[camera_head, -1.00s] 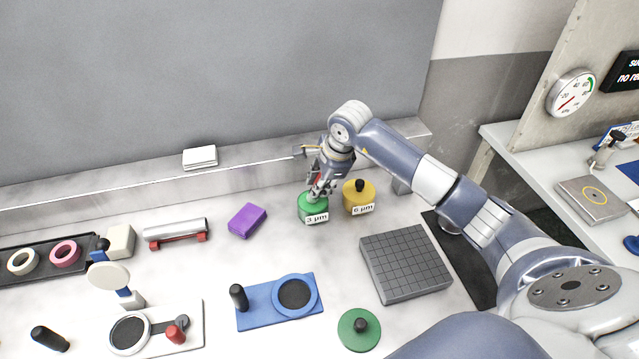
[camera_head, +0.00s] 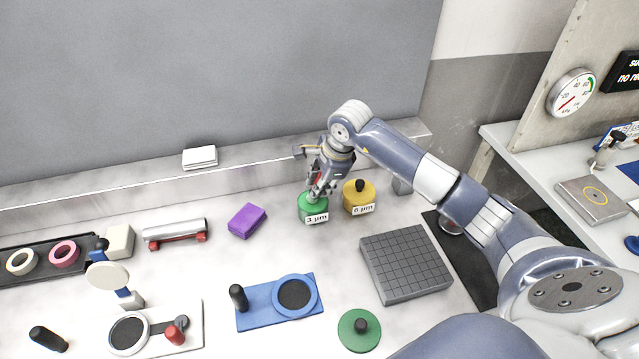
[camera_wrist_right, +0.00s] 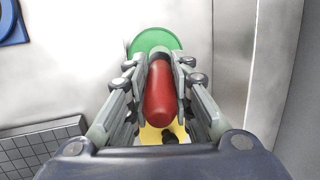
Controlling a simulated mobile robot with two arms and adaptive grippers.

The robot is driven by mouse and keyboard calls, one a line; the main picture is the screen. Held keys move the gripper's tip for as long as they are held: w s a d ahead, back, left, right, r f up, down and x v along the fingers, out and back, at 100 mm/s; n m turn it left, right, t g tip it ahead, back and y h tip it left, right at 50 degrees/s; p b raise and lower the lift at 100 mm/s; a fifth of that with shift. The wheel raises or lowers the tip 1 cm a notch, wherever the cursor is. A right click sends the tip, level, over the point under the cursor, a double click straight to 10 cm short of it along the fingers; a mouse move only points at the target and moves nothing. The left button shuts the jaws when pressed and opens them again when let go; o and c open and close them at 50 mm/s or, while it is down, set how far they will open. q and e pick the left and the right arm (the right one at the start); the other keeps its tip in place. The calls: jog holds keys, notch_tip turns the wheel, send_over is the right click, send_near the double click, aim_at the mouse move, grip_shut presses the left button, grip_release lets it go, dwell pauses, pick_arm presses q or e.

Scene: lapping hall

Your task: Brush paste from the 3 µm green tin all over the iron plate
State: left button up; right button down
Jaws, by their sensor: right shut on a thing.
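The green tin labelled 3 µm (camera_head: 314,213) stands on the bench near the back ledge. My right gripper (camera_head: 320,188) is right above it, pointing down. In the right wrist view my right gripper (camera_wrist_right: 160,75) is shut on a red handle (camera_wrist_right: 161,95), which stands over the green tin (camera_wrist_right: 155,40). The handle's lower end and any bristles are hidden, so I cannot tell how deep it sits in the tin. The grey iron plate (camera_head: 405,262), scored with a square grid, lies on the bench to the right and nearer. My left gripper is not in view.
A yellow 6 µm tin (camera_head: 359,197) with a black knob stands close right of the green tin. A green lid (camera_head: 359,330) lies in front of the plate. A blue fixture (camera_head: 262,312) and a purple block (camera_head: 247,221) lie to the left.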

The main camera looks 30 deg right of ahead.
jog(key=shift+s+f, duration=0.1)
jog(key=shift+r+p, duration=0.6)
jog(key=shift+r, duration=0.3)
jog(key=shift+r+p, duration=1.3)
jog(key=shift+r, duration=1.35)
